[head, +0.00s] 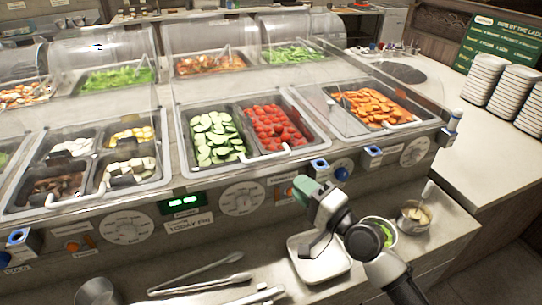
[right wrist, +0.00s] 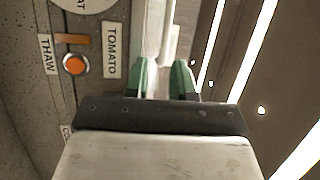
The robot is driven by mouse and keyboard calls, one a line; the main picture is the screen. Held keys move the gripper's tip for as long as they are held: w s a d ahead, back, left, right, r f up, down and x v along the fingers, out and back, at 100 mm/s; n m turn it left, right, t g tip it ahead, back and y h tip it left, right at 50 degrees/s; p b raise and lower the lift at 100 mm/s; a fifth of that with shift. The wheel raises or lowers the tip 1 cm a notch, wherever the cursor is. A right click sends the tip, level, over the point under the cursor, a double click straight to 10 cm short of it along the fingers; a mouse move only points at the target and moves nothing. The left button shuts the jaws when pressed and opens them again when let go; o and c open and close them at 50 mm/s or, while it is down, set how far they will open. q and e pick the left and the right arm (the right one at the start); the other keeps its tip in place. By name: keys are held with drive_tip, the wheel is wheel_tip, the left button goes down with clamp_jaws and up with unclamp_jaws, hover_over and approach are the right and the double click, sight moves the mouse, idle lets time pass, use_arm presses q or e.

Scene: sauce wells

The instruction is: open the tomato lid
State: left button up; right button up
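The tomato well (head: 272,127) holds red pieces beside sliced cucumber, under a clear lid that looks down. My right gripper (head: 303,191) is in front of the counter panel, below and right of that handle. In the right wrist view its two green fingers (right wrist: 163,80) stand apart with nothing clearly held. A pale bar (right wrist: 170,30) lies just beyond the fingertips; I cannot tell if it is the lid handle. The TOMATO label (right wrist: 112,51) is left of the fingers. My left gripper is not in view.
The front panel carries dials (head: 241,199), an orange THAW button (right wrist: 75,65) and blue knobs. A carrot well (head: 375,107) lies to the right. Tongs (head: 200,275), a white tray (head: 318,258) and small bowls (head: 413,217) occupy the lower shelf.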

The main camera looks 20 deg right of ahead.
sight(271, 157)
drive_tip(key=shift+m+t, duration=0.3)
drive_tip(key=x, duration=0.3)
drive_tip(key=p+x, duration=0.1)
drive_tip(key=x, duration=0.2)
drive_tip(key=p+x, duration=0.1)
drive_tip(key=x, duration=0.3)
drive_tip(key=shift+d+r, duration=0.25)
drive_tip(key=shift+r, duration=0.1)
drive_tip(key=shift+w+a, duration=0.25)
drive_tip(key=shift+w, duration=0.2)
clamp_jaws()
